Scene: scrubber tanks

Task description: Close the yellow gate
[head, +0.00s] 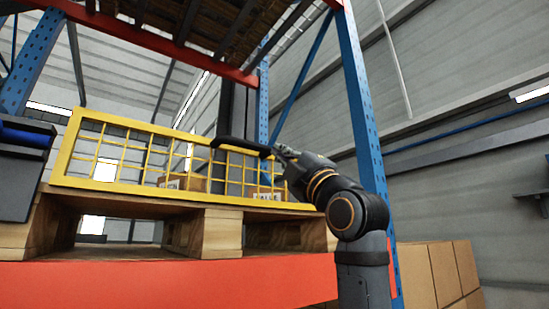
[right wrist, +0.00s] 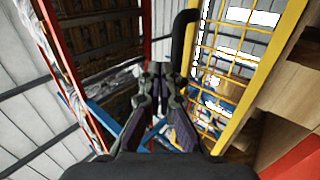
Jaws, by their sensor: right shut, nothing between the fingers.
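The yellow gate (head: 120,182) is a mesh panel standing along the front of a wooden pallet on the rack. A black bar handle (head: 240,146) runs near its top edge at the right end. In the right wrist view the gate (right wrist: 247,85) is on the right, and the black handle (right wrist: 179,40) shows just beyond the fingers. My right gripper (head: 282,149) is shut and empty, close to the right end of the handle. I cannot tell whether it touches it. Its fingers also show in the right wrist view (right wrist: 166,70). My left gripper is not in view.
The pallet (head: 222,232) rests above a red beam (head: 150,285). Cardboard boxes (head: 183,182) sit behind the mesh. A blue rack post (head: 362,110) stands right of the gate, behind my right arm. More cartons (head: 440,272) are at lower right.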

